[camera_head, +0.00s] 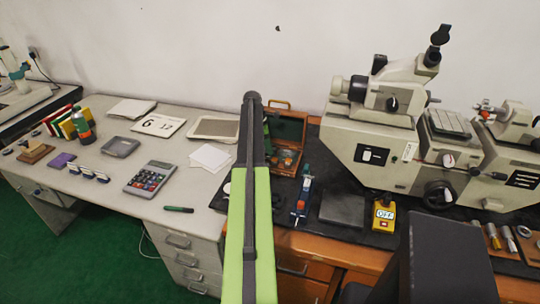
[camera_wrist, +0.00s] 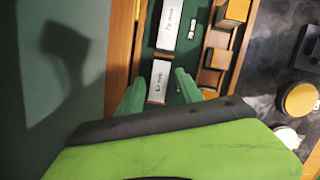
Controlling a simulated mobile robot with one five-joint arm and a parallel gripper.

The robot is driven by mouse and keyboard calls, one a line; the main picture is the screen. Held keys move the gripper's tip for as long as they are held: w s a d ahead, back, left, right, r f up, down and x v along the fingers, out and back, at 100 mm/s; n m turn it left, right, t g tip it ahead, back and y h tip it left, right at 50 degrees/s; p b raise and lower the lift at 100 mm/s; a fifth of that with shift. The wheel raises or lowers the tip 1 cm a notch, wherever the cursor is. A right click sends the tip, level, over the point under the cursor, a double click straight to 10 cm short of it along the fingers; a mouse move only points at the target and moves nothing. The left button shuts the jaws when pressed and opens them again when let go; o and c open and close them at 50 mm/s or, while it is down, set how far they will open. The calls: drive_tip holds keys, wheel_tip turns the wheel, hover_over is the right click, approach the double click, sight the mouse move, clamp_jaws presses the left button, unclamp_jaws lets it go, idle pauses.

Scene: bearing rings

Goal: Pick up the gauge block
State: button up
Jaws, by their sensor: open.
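In the wrist view a small pale metal gauge block (camera_wrist: 158,79) with a printed mm label lies in the green-lined wooden case. A longer gauge block (camera_wrist: 170,24) lies above it in the picture. My gripper (camera_wrist: 160,76) is open, with one green finger on each side of the smaller block. I cannot tell whether the fingers touch it; its lower end is near my gripper body. In the head view the open case (camera_head: 287,131) stands right of my arm, which hides part of it and my gripper.
Wooden compartments (camera_wrist: 217,57) and the case wall (camera_wrist: 118,50) flank the blocks. In the head view a large measuring machine (camera_head: 373,145) stands right. A blue-and-red tool (camera_head: 303,196), dark plate (camera_head: 342,209) and yellow switch box (camera_head: 384,214) lie before it. A calculator (camera_head: 150,178) lies left.

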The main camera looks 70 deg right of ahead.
drive_tip(key=shift+r, duration=0.1)
clamp_jaws()
idle(0.4)
